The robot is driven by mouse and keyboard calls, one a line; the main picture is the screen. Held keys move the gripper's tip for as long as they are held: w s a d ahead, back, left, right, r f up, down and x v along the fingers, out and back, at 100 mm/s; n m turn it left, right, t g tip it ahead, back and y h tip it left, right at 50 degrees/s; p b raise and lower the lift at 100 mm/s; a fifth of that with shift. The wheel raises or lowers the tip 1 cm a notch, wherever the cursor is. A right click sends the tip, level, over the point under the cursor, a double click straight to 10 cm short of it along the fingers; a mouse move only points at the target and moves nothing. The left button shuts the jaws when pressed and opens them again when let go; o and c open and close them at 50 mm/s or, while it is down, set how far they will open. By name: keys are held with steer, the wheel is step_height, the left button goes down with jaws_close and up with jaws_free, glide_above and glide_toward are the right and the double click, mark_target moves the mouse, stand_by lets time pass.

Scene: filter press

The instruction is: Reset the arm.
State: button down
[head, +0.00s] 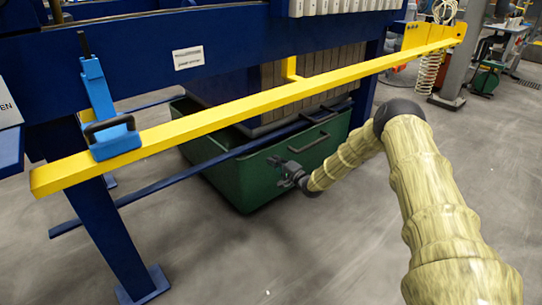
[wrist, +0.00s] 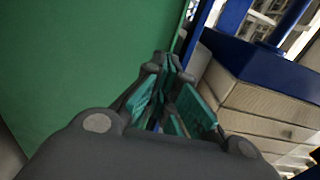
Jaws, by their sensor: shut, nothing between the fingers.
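My arm, in a yellowish ribbed sleeve, comes in from the lower right of the head view and bends at a dark elbow. My gripper (head: 284,170) is at its far end, in front of the green bin (head: 240,185) under the press. In the wrist view my gripper's fingers (wrist: 168,62) meet at their tips, with teal pads and nothing between them. The green wall of the bin (wrist: 70,60) fills the left of the wrist view. I cannot tell how far the fingertips are from it.
A long yellow beam (head: 230,112) crosses above my gripper. A blue bracket with a dark handle (head: 110,138) sits on its left end. Blue legs (head: 115,240) and low blue rails stand at left. Grey floor (head: 300,260) is clear in front.

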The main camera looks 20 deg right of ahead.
steer(key=d+p+v, duration=0.1)
steer(key=p+v, duration=0.1)
steer(key=v, duration=0.7)
steer(key=s+a+f+n+g, duration=0.1)
steer(key=s+a+f+g, duration=0.1)
steer(key=s+a+f, duration=0.3)
steer(key=s+a+f+n+g, duration=0.1)
steer(key=s+a+f+g, duration=0.15)
steer(key=a+f, duration=0.4)
steer(key=s+a+f+n+g+h, duration=0.1)
steer(key=s+a+f+n+g, duration=0.25)
steer(key=s+a, duration=0.45)
steer(key=s+a+f+n+g+h, duration=0.1)
steer(key=s+a+f+n+g, duration=0.2)
steer(key=s, duration=0.9)
steer(key=s+r+n+g+h, duration=0.2)
steer(key=s+n+g+h, duration=0.3)
steer(key=s, duration=2.7)
step_height(320, 180, up, 34)
steer(key=g+y+p, duration=0.1)
steer(key=p, duration=3.4)
steer(key=shift+w+d, duration=0.25)
steer(key=shift+d, duration=0.15)
